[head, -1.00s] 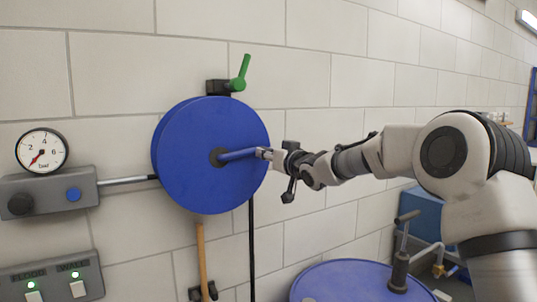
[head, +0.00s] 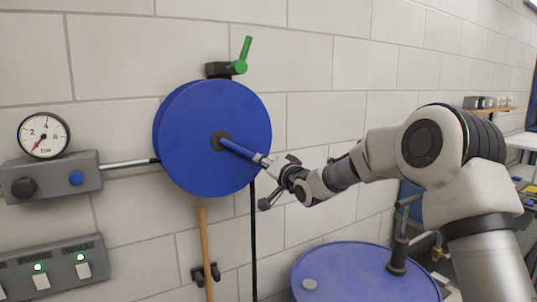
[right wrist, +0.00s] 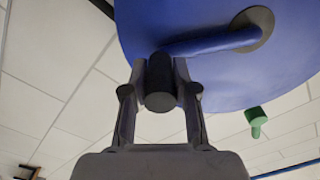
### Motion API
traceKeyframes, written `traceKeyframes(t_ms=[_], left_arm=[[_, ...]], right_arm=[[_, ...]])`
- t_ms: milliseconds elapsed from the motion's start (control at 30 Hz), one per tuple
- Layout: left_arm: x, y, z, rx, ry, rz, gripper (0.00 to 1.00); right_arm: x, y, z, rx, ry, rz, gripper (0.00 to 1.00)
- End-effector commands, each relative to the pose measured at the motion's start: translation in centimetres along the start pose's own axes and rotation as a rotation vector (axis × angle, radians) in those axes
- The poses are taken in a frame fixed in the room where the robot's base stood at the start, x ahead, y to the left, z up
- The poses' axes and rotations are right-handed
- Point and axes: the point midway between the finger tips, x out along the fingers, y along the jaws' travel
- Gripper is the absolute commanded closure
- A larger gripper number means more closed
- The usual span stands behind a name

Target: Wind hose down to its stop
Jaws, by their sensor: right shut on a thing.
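A blue hose reel (head: 205,110) is mounted on the wall; it fills the top of the right wrist view (right wrist: 280,70). Its blue crank arm (head: 240,149) slants down and right from the dark hub (head: 220,141). My right gripper (head: 268,162) is at the outer end of the crank, shut on the dark crank handle (right wrist: 160,85), which sits between the fingers in the right wrist view. A black hose (head: 253,235) hangs straight down from the reel's right side; its lower end is out of view. My left gripper is not in view.
A green lever (head: 242,55) sits above the reel. A gauge (head: 44,134) and grey box (head: 50,177) are at left, above a switch panel (head: 60,268). A wooden handle (head: 205,240) hangs below the reel. A blue drum (head: 350,270) with a pump stands at lower right.

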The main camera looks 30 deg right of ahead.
Motion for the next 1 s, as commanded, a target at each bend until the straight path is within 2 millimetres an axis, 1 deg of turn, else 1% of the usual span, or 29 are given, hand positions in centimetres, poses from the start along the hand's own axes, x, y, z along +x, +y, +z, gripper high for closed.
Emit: traceKeyframes(t_ms=[33,300,600,800,1000], left_arm=[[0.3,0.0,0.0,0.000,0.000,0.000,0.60],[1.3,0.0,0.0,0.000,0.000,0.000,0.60],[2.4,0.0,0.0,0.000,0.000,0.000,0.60],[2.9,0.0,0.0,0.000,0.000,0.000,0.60],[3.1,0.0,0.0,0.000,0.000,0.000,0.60]], right_arm=[[0.0,0.3,0.9,0.041,-0.005,0.002,1.00],[0.0,0.3,3.8,0.296,-0.005,0.002,1.00],[0.0,-0.3,6.4,0.529,-0.004,0.002,1.00],[0.0,-0.8,7.3,0.545,-0.004,0.002,1.00],[0.0,-1.1,7.7,0.543,-0.004,0.003,1.00]])
